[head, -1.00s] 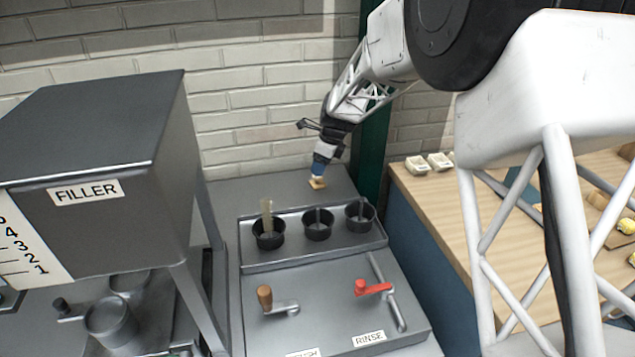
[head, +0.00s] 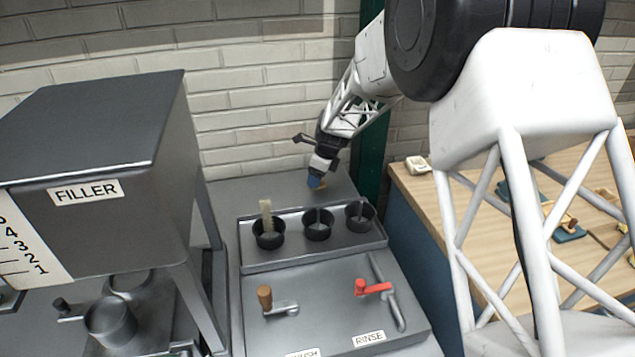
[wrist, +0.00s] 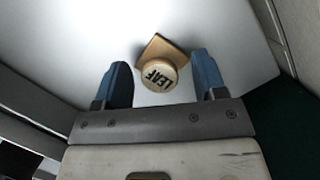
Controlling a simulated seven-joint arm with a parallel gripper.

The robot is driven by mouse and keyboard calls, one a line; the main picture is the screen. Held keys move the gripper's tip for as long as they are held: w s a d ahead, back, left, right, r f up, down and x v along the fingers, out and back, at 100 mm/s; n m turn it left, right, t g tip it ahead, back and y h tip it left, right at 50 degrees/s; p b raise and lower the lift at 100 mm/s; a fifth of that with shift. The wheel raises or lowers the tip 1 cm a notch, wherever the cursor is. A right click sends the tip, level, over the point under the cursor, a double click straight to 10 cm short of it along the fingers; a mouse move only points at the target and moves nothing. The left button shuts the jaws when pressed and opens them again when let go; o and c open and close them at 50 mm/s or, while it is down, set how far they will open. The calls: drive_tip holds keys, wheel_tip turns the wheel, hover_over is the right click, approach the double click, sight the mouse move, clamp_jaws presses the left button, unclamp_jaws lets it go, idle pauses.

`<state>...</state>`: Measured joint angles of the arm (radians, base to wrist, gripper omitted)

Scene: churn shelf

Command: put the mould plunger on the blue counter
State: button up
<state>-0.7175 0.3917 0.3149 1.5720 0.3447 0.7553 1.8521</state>
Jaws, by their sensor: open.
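A small wooden piece, which I take for the mould plunger (wrist: 158,76), stands on a grey surface at the back. It has a round top marked LEAF and a square tan base. In the head view only a sliver of it (head: 321,188) shows beside my gripper (head: 316,182). In the wrist view my gripper (wrist: 162,66) is open, a blue finger on either side of the round top, with gaps on both sides. The counter with the blue side (head: 412,228) and wooden top stands at the right, partly hidden by my arm.
A tray with three black cups (head: 317,228) lies just in front of the gripper. Brown (head: 265,296) and red (head: 368,287) handles stand nearer. The grey filler (head: 95,150) is at the left, and a green post (head: 372,160) rises right of the gripper. A teal item (head: 568,233) lies on the wooden top.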

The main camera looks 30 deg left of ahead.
drive_tip(key=shift+f, duration=0.15)
idle(0.4)
drive_tip(key=c, duration=1.1)
drive_tip(key=shift+o, duration=0.2)
wheel_tip(320, 180, up, 18)
idle(0.9)
